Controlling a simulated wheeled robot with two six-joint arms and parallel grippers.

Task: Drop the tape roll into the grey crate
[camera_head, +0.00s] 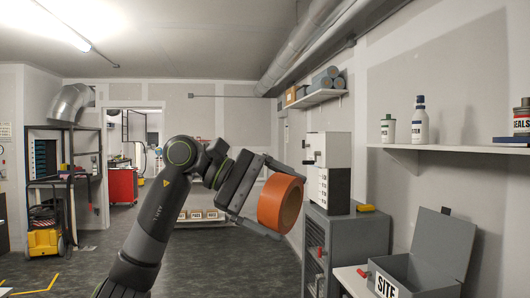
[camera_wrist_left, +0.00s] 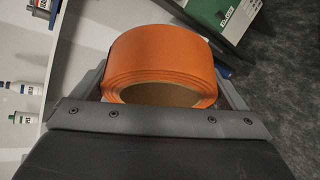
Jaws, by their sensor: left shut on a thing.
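The orange tape roll (camera_head: 276,204) is held in the air by my left gripper (camera_head: 290,208), which is shut on it with one finger on each side. In the left wrist view the tape roll (camera_wrist_left: 160,62) fills the space between the fingers, and part of its hollow core shows. The grey crate (camera_head: 428,289), with a white SITE label and a raised lid, stands at the lower right on a light bench. The gripper is left of the crate and higher in the picture, apart from it. My right gripper is not in view.
A grey cabinet (camera_head: 345,250) with a white and dark unit (camera_head: 329,175) on top stands between the roll and the crate. A wall shelf (camera_head: 450,149) with bottles hangs above the crate. The floor (camera_head: 225,265) in the middle is clear.

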